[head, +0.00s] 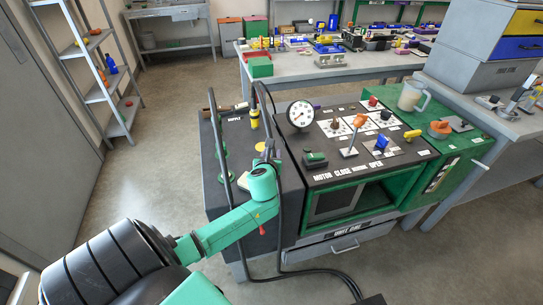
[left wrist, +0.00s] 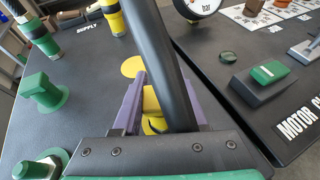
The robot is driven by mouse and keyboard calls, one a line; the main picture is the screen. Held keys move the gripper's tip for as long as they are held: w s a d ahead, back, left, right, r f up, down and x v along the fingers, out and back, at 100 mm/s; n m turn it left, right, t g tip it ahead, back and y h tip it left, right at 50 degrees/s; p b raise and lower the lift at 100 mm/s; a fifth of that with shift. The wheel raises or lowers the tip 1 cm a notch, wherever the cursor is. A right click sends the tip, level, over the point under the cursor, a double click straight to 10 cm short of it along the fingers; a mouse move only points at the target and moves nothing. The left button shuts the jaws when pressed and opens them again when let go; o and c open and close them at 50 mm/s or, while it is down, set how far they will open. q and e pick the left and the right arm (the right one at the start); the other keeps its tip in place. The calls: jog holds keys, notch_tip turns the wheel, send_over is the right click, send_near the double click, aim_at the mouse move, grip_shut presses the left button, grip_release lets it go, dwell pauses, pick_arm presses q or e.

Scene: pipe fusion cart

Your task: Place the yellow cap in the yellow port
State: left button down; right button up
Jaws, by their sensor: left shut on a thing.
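My left gripper (left wrist: 155,98) has purple fingers shut on the yellow cap (left wrist: 151,102), which shows between them above the dark panel. The black hose in front hides part of the cap. A flat yellow disc (left wrist: 132,66), perhaps the rim of the yellow port, lies on the panel just beyond the left finger. I cannot tell whether the cap touches the panel or sits in a port. In the head view my left wrist is over the dark cart's left part, and the fingers are mostly hidden. My right gripper is not in view.
A thick black hose (left wrist: 160,60) crosses close to the left gripper. A green plug (left wrist: 42,90) and a yellow fitting (left wrist: 112,18) stand on the panel. The pressure gauge (head: 301,114), green switch (head: 315,158) and levers are to the right. Open floor lies left of the cart.

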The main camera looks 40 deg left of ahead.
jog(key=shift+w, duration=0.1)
pick_arm(q)
jog(key=shift+c, duration=2.3)
grip_release()
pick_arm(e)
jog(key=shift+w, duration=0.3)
pick_arm(q)
jog(key=shift+r, duration=0.1)
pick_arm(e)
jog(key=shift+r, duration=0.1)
pick_arm(q)
jog(key=shift+s+d+r, duration=0.15)
jog(key=shift+s, duration=0.1)
jog(key=p+v, duration=0.1)
jog(key=v, duration=1)
jog(key=shift+s+d+r, duration=0.1)
jog(key=shift+d+r, duration=0.05)
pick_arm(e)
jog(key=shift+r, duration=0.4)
